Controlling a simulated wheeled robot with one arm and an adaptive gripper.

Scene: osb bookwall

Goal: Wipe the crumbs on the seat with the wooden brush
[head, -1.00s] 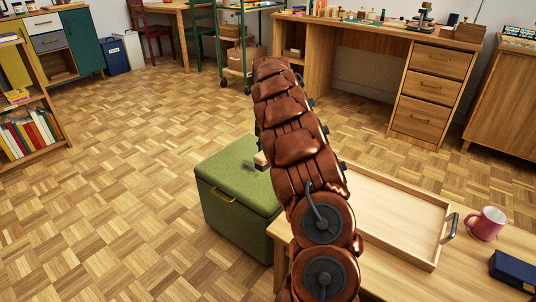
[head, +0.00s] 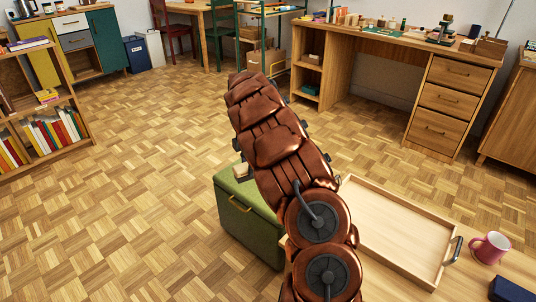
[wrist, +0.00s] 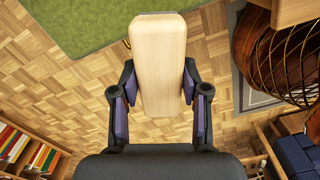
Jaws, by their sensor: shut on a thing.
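My gripper (wrist: 159,82) is shut on the pale wooden brush (wrist: 158,45), with one finger on each side of it. The brush's end also shows in the head view (head: 241,171), at the left of my arm by the seat's back corner. The seat is a green box-shaped ottoman (head: 248,224) with a tan handle on its front; most of its top is hidden behind my arm. In the wrist view its green top (wrist: 95,22) lies beyond the brush, and the gripper is over the parquet. I cannot tell whether the brush touches the seat. No crumbs can be made out.
A table with a wooden tray (head: 400,232), a pink mug (head: 490,247) and a dark blue box (head: 512,291) stands at the right front. A bookshelf (head: 50,108) is at the left and a desk (head: 437,100) at the back right. Parquet left of the seat is clear.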

